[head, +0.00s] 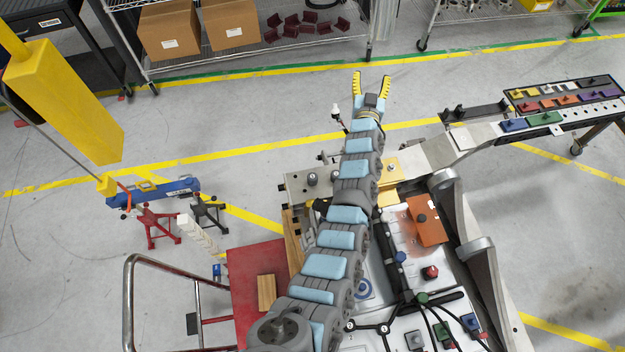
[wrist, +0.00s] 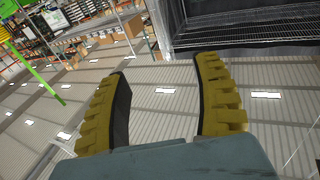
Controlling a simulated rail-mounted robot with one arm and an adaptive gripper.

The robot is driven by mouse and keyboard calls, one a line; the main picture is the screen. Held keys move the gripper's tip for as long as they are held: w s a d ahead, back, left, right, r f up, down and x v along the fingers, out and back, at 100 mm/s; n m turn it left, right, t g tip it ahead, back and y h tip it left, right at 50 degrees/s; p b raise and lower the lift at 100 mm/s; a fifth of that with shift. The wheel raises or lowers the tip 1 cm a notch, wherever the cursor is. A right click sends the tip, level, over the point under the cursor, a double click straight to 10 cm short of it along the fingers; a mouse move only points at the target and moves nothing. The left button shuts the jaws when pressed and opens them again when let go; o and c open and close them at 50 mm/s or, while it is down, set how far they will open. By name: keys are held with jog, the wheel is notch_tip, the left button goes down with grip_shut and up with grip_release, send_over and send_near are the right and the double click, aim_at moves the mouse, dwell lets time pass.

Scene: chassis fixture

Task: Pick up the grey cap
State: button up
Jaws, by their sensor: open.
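My gripper (head: 371,84) is at the top middle of the head view, at the end of my outstretched arm. Its two yellow fingers are apart with nothing between them; in the wrist view the open gripper (wrist: 164,70) points away from the chassis. A small grey cap (head: 414,340) with a knob sits on the chassis at the bottom edge of the head view, far from my gripper. A pale grey piece also lies on the parts tray at the right; I cannot tell which one the task means. No cap shows in the wrist view.
The parts tray (head: 545,119) holds several coloured caps. An orange cap (head: 428,228), a red cap (head: 430,272) and dark cables lie on the chassis. A yellow post (head: 65,100) and a red jack stand (head: 157,226) are at the left. Wire shelving stands at the back.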

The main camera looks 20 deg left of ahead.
jog(key=w+d+m+g+h+b, duration=0.2)
jog(key=w+m+g+h, duration=0.1)
jog(key=w+m+h, duration=0.15)
jog(key=m+g+b, duration=0.5)
jog(key=m+g, duration=0.4)
jog(key=g, duration=0.6)
send_over(312, 176)
notch_tip(312, 176, down, 11)
jog(key=f, duration=0.6)
jog(key=s+f, duration=0.1)
jog(key=f, duration=0.3)
jog(key=shift+a+f, duration=0.1)
jog(key=shift+f, duration=0.95)
jog(key=shift+w+f+b, duration=0.15)
jog(key=shift+w+f, duration=0.1)
jog(key=shift+f, duration=0.45)
jog(key=shift+w+f+b, duration=0.15)
jog(key=shift+w+f, duration=0.05)
jog(key=shift+f, duration=1.65)
jog(key=shift+c, duration=0.3)
